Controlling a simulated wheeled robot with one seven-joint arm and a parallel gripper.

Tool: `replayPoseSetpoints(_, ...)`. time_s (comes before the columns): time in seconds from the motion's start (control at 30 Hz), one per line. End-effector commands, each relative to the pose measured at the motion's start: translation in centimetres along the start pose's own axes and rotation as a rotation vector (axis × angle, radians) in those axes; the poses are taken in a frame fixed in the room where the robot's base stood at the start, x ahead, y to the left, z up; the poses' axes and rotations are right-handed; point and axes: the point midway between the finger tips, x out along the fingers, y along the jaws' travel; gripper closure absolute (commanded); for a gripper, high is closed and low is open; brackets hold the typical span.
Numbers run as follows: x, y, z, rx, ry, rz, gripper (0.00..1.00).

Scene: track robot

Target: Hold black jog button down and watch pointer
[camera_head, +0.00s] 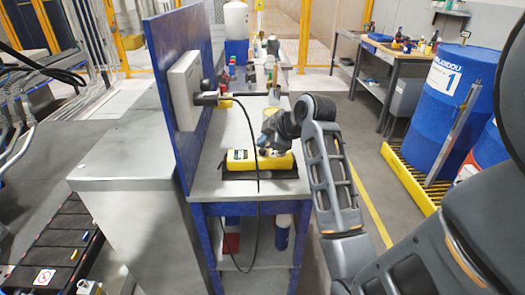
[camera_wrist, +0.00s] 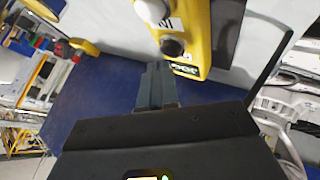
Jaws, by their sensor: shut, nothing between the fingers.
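A yellow control box (camera_head: 240,160) lies on the grey bench top, with a cable running from it. In the wrist view the yellow box (camera_wrist: 200,30) shows a round black button (camera_wrist: 172,47) near its lower end and a whitish button (camera_wrist: 152,10) above it. My gripper (camera_wrist: 155,72) is shut and empty, its tips just below the black button in the picture; I cannot tell whether they touch the box. In the head view my gripper (camera_head: 266,143) is over the box and hides part of it. I cannot make out a pointer.
A blue upright panel (camera_head: 165,75) with a light grey box (camera_head: 184,90) and a black horizontal bar (camera_head: 235,95) stands left of my arm. Bottles (camera_head: 272,70) stand at the bench's far end. Blue drums (camera_head: 450,100) stand on the right.

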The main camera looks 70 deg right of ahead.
Motion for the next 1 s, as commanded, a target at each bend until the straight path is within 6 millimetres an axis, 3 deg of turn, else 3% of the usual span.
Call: replayPoseSetpoints(1.0, 0.53, -0.41, 0.4, 0.0, -0.001, -0.001, 1.0)
